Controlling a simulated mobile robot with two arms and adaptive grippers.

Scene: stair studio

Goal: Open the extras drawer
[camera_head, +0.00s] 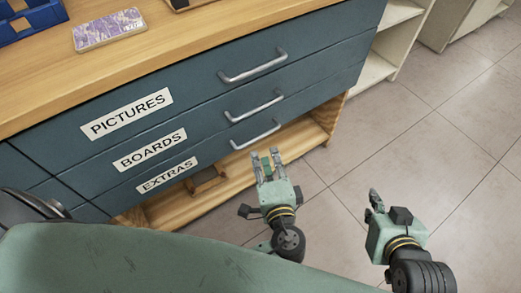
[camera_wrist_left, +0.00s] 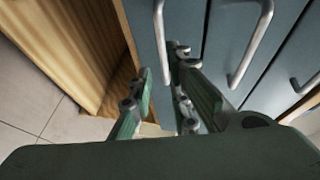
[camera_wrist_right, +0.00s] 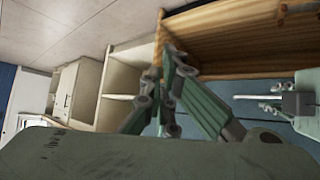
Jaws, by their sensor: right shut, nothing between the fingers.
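The extras drawer (camera_head: 215,153) is the lowest of the dark blue drawers, with a white EXTRAS label (camera_head: 167,175). Its front looks level with the drawers above. Its silver bar handle (camera_head: 256,135) is at the right of the front. My left gripper (camera_head: 266,158) is open, just below and in front of that handle. In the left wrist view, its parted fingers (camera_wrist_left: 163,75) are close to the end of the nearest handle (camera_wrist_left: 160,28); contact cannot be told. My right gripper (camera_head: 375,199) is shut and empty, away from the drawers over the floor; its fingers also show in the right wrist view (camera_wrist_right: 165,88).
The pictures drawer (camera_head: 190,88) and boards drawer (camera_head: 207,121) are above, each with a bar handle. A wooden shelf (camera_head: 225,188) lies below. A patterned box (camera_head: 109,29) and blue tray (camera_head: 30,20) are on the wooden top. Tiled floor is free at right.

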